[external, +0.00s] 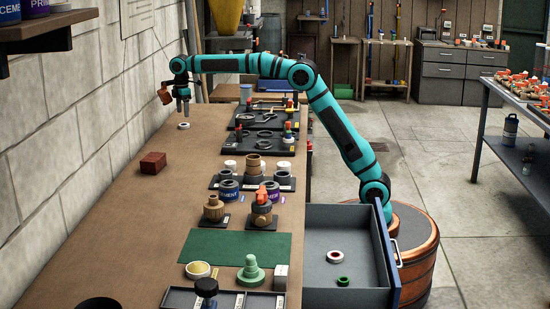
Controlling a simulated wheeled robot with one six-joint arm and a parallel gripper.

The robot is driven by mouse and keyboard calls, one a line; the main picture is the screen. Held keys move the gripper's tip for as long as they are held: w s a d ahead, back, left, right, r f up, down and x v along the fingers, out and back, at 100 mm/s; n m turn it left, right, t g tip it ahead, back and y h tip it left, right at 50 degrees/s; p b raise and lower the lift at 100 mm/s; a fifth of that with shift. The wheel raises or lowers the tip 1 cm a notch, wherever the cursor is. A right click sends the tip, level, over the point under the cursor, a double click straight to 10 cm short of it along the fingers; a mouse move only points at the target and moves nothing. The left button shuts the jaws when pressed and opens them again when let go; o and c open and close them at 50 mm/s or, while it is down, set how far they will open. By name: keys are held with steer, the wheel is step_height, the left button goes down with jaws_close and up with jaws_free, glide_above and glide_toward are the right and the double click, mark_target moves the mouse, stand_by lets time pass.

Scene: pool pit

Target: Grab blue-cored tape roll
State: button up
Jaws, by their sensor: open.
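A small white tape roll (184,126) lies flat on the brown bench near the wall. Its core looks dark, but it is too small to tell if it is blue. My gripper (183,108) is open and empty, pointing down just above this roll and apart from it. In the open drawer (318,225) lie a white roll with a red core (335,257) and a small green ring (343,281).
A reddish brick (153,163) sits on the bench, nearer the camera than the roll. Black trays (249,143) with rings and fittings line the bench's right side. The block wall (80,120) runs close along the left. The bench around the roll is clear.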

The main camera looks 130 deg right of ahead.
steer(key=shift+f, duration=3)
steer(key=c, duration=1)
steer(key=shift+c, duration=0.2)
steer(key=shift+s+r, duration=0.1)
